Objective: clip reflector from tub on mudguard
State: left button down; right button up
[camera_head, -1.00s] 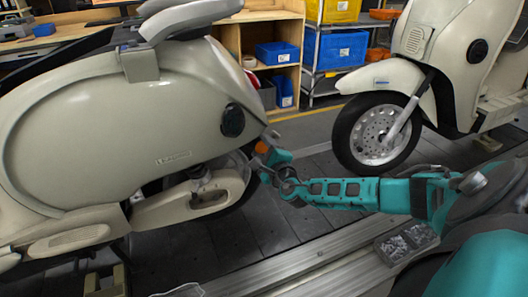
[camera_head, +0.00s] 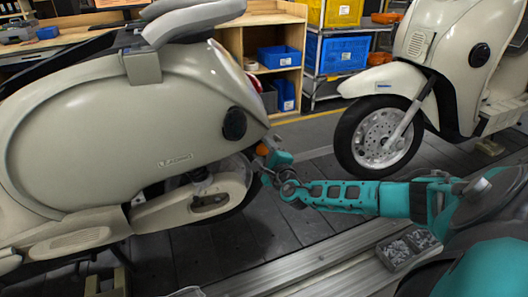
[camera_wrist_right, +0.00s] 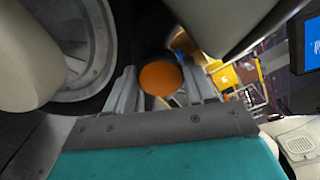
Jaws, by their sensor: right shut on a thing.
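My right gripper (camera_head: 266,160) is at the rear underside of the near cream scooter (camera_head: 110,130), beside its rear wheel. An orange round reflector (camera_head: 261,149) shows at its tips. In the right wrist view the reflector (camera_wrist_right: 160,77) sits between the two grey fingers of my right gripper (camera_wrist_right: 161,92), which are shut on it. A dark part (camera_wrist_right: 152,52), perhaps the mudguard, is right behind the reflector; I cannot tell whether they touch. A grey tub (camera_head: 381,258) with small grey pieces stands by the rail. My left gripper is not in view.
The rear wheel (camera_wrist_right: 92,50) and cream bodywork crowd the right gripper on both sides. A second scooter (camera_head: 383,81) stands behind to the right. Dark conveyor slats (camera_head: 305,225) lie clear between them. Shelves with blue and yellow bins (camera_head: 342,51) stand at the back.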

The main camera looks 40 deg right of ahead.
jog(key=o, duration=1.1)
jog(key=p+v, duration=0.1)
jog(key=v, duration=0.3)
jog(key=shift+s+a, duration=0.1)
jog(key=shift+s, duration=0.2)
jog(key=p+v, duration=0.1)
jog(key=v, duration=0.7)
jog(key=shift+p, duration=0.35)
jog(key=shift+s, duration=0.1)
